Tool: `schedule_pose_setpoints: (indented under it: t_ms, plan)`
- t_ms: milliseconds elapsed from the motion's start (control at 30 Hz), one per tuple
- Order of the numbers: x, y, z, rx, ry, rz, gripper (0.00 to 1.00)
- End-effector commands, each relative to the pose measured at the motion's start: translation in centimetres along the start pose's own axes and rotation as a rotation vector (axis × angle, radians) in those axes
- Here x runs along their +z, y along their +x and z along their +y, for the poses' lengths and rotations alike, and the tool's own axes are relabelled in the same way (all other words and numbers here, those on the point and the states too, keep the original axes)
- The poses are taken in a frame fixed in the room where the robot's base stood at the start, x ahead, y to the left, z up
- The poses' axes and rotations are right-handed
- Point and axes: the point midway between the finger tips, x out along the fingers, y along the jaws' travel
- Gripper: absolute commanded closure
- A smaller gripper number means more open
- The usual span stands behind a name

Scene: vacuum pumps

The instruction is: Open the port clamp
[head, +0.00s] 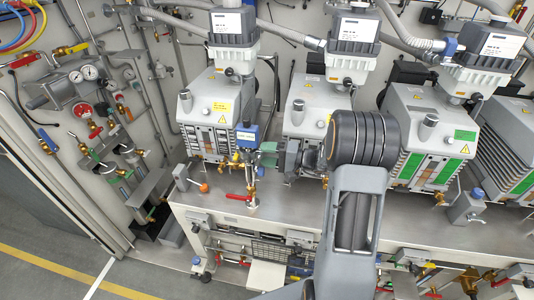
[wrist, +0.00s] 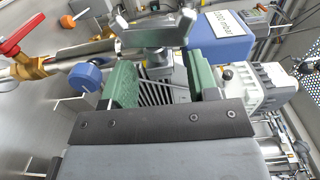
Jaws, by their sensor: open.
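In the wrist view, my gripper (wrist: 161,76) is open, with a green finger on each side and a gap between them. A grey metal piece (wrist: 155,36), which looks like the port clamp, lies just beyond the fingertips and spans most of the gap. I see no contact with it, and its lower part is partly hidden by the fingers. In the head view, my gripper (head: 270,152) points left at the fittings beside the blue labelled box (head: 247,136). The clamp itself is too small to make out there.
In the wrist view, a red-handled brass valve (wrist: 22,45) and a blue knob (wrist: 85,77) are left of the fingers. A blue box (wrist: 220,38) is close on the right. Grey pumps (head: 213,108) stand behind on the metal bench (head: 222,210).

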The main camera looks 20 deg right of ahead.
Motion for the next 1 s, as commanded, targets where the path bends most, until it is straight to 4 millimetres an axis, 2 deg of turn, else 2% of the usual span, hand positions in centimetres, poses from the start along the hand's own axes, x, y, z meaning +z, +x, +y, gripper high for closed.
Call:
schedule_pose_setpoints:
  t_ms: [333, 900, 1000]
  plan:
    - [0.01, 0.25, 0.01, 0.0, 0.0, 0.0, 0.46]
    - [0.01, 0.23, 0.01, 0.0, 0.0, -0.001, 1.0]
    - [0.01, 0.23, 0.01, 0.0, 0.0, -0.001, 1.0]
